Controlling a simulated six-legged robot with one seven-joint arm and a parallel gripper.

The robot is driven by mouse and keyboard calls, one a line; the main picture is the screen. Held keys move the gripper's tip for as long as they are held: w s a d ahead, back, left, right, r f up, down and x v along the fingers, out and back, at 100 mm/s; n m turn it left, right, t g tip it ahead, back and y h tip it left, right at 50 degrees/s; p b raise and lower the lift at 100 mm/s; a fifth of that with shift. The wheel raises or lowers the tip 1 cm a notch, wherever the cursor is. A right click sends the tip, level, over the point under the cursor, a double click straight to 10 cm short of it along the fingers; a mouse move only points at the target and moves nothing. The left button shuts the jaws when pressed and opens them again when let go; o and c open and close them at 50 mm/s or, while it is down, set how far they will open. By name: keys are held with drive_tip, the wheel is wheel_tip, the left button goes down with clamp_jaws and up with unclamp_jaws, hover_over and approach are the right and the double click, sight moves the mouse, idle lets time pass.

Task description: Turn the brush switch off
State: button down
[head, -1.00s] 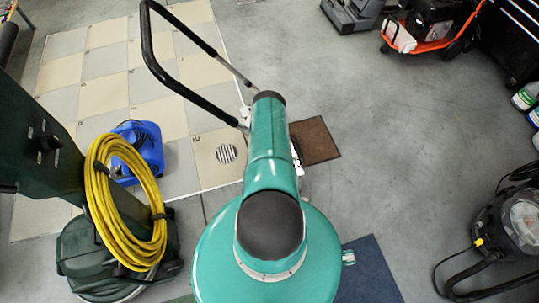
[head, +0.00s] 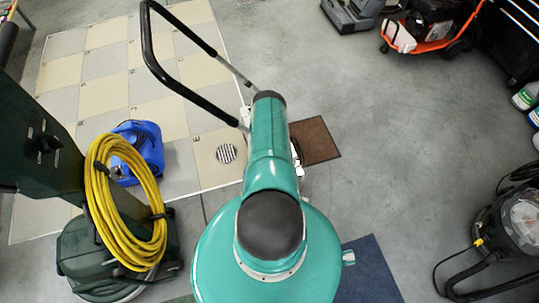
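A dark green floor machine (head: 88,262) stands at the left edge of the head view. Its upright column carries a panel with a black knob (head: 48,143) and small marks or switches beside it. I cannot tell which control is the brush switch, or its position. A coiled yellow cord (head: 120,220) hangs on the column. My teal arm fills the middle of the view. My gripper cannot be made out.
A black bar handle (head: 150,60) rises behind my arm; what it belongs to is hidden. A black vacuum (head: 515,215) is at right, an orange-based machine (head: 430,48) at top right.

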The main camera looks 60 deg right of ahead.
drive_tip(key=shift+f, duration=0.35)
idle(0.5)
drive_tip(key=shift+r, duration=3.05)
